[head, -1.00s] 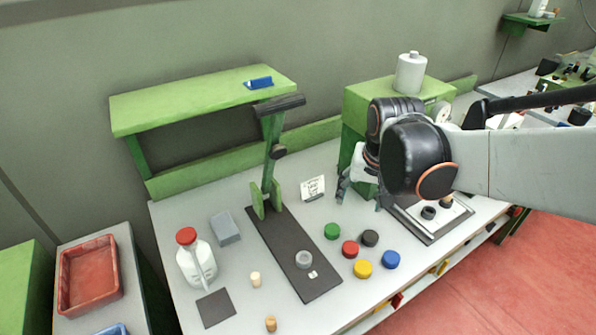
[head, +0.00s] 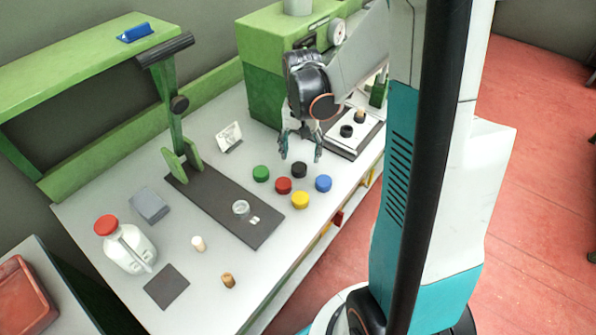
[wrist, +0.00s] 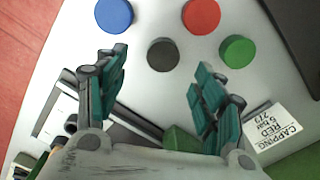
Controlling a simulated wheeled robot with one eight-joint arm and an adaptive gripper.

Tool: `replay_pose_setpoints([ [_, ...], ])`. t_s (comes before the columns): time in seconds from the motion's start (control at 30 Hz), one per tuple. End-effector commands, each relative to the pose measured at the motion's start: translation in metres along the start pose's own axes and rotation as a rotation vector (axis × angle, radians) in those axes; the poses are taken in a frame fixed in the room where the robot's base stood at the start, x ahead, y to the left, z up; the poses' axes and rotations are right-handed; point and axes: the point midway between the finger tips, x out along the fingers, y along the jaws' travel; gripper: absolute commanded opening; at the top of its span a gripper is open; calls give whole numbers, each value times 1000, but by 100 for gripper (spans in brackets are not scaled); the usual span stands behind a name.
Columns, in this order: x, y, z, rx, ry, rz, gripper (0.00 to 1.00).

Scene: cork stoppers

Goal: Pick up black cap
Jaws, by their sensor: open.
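The black cap (head: 299,170) lies on the grey bench among green, red, yellow and blue caps. In the wrist view the black cap (wrist: 163,54) shows just beyond my fingertips, roughly midway between them. My gripper (head: 300,152) is open and empty, pointing down above the bench close to the black cap. In the wrist view my gripper's (wrist: 160,72) two teal-padded fingers are spread wide. Nothing touches the black cap in view.
The red cap (wrist: 201,16), green cap (wrist: 237,51) and blue cap (wrist: 114,15) lie close around it. A yellow cap (head: 300,200) is nearer the bench's front edge. A small sign (head: 229,136) and a green machine (head: 270,70) stand behind.

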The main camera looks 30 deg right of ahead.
Motion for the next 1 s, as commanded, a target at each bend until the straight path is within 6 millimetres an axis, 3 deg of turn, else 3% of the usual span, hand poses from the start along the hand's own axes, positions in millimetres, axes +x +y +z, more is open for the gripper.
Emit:
replay_pose_setpoints([
  [0.33, 24, -2, 0, -1, 0, 0, 63],
  [0.63, 66, -5, 0, -1, 1, 0, 63],
  [0.9, 68, -5, 0, -1, 1, 0, 63],
  [1.0, 68, -5, 0, -1, 0, 0, 43],
])
